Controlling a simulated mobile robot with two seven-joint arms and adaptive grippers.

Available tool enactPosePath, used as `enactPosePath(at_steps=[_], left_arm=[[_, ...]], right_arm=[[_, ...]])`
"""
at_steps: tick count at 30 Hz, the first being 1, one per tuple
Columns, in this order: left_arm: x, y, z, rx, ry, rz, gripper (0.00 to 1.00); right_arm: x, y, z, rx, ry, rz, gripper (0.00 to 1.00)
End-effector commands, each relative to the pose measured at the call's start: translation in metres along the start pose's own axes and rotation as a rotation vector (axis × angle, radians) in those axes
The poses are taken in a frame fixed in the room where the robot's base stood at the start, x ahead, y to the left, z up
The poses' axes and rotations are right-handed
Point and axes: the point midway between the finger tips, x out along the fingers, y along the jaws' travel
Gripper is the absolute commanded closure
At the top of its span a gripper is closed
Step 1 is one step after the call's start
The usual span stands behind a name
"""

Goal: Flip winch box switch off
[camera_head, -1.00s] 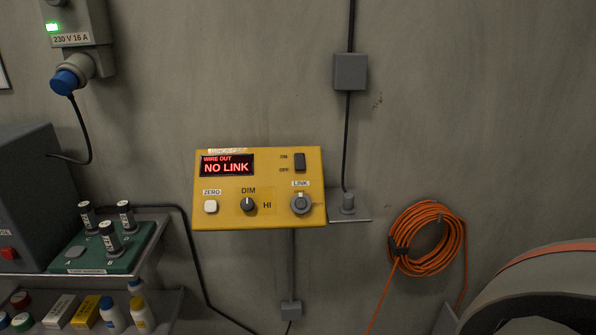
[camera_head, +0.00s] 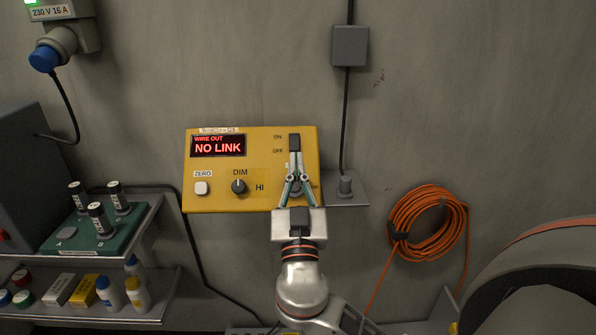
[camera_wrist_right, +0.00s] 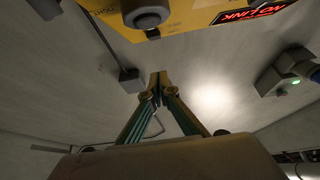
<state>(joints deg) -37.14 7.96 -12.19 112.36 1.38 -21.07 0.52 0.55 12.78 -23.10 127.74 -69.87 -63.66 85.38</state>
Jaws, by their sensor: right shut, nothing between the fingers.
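The yellow winch box (camera_head: 215,175) hangs on the wall, its red display (camera_head: 217,147) reading WIRE OUT, NO LINK. The dark rocker switch (camera_head: 294,140) is at its upper right, beside the ON and OFF labels. My right gripper (camera_head: 294,155) is shut and empty, pointing up in front of the box. Its fingertips overlap the switch's lower part; I cannot tell whether they touch it, nor which way the switch is set. In the wrist view the closed fingertips (camera_wrist_right: 158,76) show below the inverted box (camera_wrist_right: 190,14).
The DIM knob (camera_head: 239,187) and white ZERO button (camera_head: 201,188) are on the box's left. A small grey shelf (camera_head: 355,201) juts out to the right of the box. An orange cable coil (camera_head: 428,222) hangs farther right. Shelves with bottles and a green board (camera_head: 95,239) stand left.

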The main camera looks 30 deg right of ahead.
Motion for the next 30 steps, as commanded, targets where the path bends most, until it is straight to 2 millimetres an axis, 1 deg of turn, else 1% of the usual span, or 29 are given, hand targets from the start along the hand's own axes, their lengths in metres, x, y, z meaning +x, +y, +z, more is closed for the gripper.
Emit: enactPosePath(at_steps=[1,6,8,9,12,16,21,30], left_arm=[[-0.005,-0.002,-0.01,0.001,0.005,-0.001,0.6],[-0.013,-0.004,-0.025,0.002,0.012,-0.003,0.6],[-0.015,-0.005,-0.029,0.002,0.013,-0.003,0.6],[-0.014,-0.005,-0.029,0.002,0.014,-0.003,0.6],[-0.015,-0.005,-0.03,0.002,0.015,-0.004,0.6],[-0.016,-0.005,-0.03,0.002,0.012,-0.003,0.6],[-0.016,-0.005,-0.027,0.002,0.006,-0.003,0.6],[-0.015,-0.005,-0.026,0.003,0.005,-0.002,0.6]], right_arm=[[0.013,0.0,-0.005,-0.002,0.004,0.0,1.0],[0.047,0.0,-0.004,-0.003,0.003,-0.001,1.0],[0.057,0.0,-0.004,-0.003,0.002,0.001,1.0],[0.057,0.0,0.007,-0.007,-0.003,-0.002,1.0],[0.059,0.0,0.022,-0.006,-0.003,-0.002,1.0],[0.061,0.0,0.034,-0.004,-0.002,-0.001,1.0],[0.062,0.0,0.039,-0.001,-0.002,-0.001,1.0],[0.062,0.0,0.04,0.0,-0.001,-0.001,1.0]])
